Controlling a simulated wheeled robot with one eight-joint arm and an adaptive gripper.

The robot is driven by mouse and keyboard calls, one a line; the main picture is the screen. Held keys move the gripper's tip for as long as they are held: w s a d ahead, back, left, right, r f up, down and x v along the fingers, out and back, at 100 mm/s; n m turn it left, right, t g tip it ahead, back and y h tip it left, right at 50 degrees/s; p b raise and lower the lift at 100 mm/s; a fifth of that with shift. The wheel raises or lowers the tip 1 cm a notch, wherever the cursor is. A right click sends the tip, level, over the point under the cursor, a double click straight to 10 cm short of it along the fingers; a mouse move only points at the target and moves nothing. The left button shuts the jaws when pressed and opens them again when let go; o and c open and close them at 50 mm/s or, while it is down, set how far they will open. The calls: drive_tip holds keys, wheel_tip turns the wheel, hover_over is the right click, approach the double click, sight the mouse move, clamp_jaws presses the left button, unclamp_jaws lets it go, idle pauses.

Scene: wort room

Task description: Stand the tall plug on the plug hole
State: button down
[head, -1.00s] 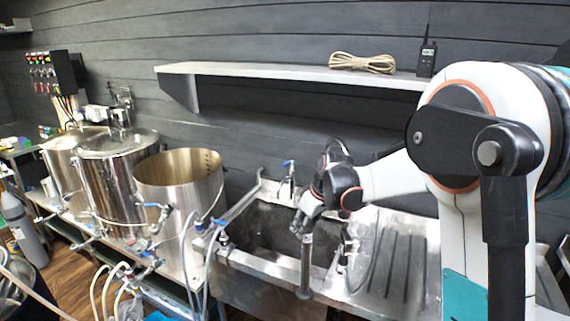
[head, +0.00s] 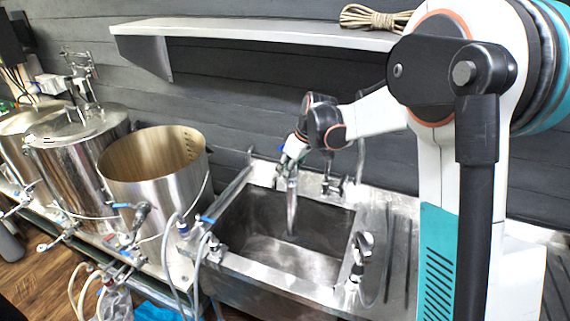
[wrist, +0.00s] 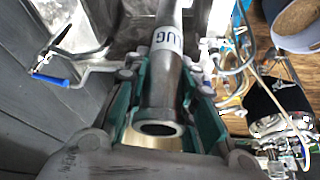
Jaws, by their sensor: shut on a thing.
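The tall plug is a grey metal tube (head: 291,208), upright or nearly so, hanging from my gripper (head: 291,168) over the sink (head: 303,255). In the wrist view the plug (wrist: 162,75) lies between the teal finger pads of my gripper (wrist: 162,98), with part of a "PLUG" label and an open, hollow near end. The gripper is shut on it. The plug's lower end appears inside the basin outline, towards the back; I cannot tell its height above the floor. The plug hole cannot be made out in the basin.
A tap (head: 332,185) stands behind the sink, and a chrome fitting (head: 361,255) stands at its right rim. An open steel pot (head: 155,185) and lidded kettles are at the left, with hoses in front. A shelf (head: 250,33) with coiled rope (head: 375,18) runs above.

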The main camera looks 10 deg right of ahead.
wheel_tip(320, 180, down, 43)
drive_tip(key=b, duration=2.5)
idle(0.3)
drive_tip(key=shift+f, duration=0.1)
idle(1.7)
drive_tip(key=c, duration=1.2)
unclamp_jaws()
drive_tip(key=shift+c, duration=0.2)
drive_tip(key=shift+s, duration=0.1)
